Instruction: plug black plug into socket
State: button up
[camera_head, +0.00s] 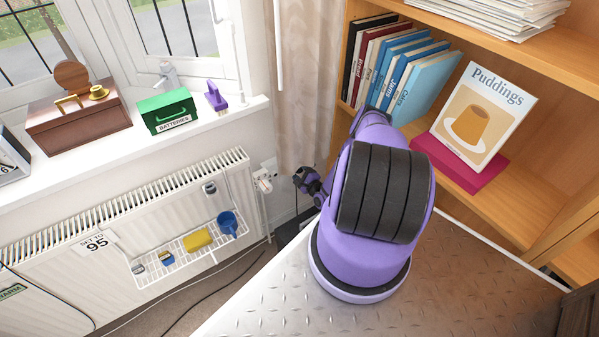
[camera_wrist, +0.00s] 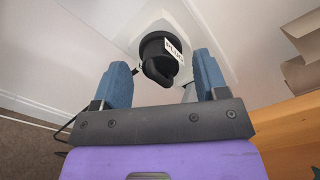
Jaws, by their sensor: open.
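The black plug (camera_wrist: 158,48) shows in the wrist view, with a white label on its side. It sits in front of a white socket plate (camera_wrist: 125,38) on the wall; I cannot tell whether it is fully seated. My gripper (camera_wrist: 160,64) is open, its two blue fingers apart on either side of the plug's near end, with no clear contact. In the head view the white wall socket (camera_head: 263,179) is low beside the radiator. The wrist end of my arm is left of the shelves there; its fingers and the plug cannot be made out.
A radiator (camera_head: 130,215) with a wire rack (camera_head: 180,262) is at left. The window sill (camera_head: 110,160) holds a wooden box (camera_head: 80,118) and a green batteries box (camera_head: 168,110). A bookcase (camera_head: 510,195) stands at right. A dark cable (camera_head: 215,292) crosses the floor.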

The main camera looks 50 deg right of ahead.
jog(key=v, duration=0.9)
jog(key=shift+s, duration=0.4)
jog(key=shift+a, duration=0.1)
dwell(0.3)
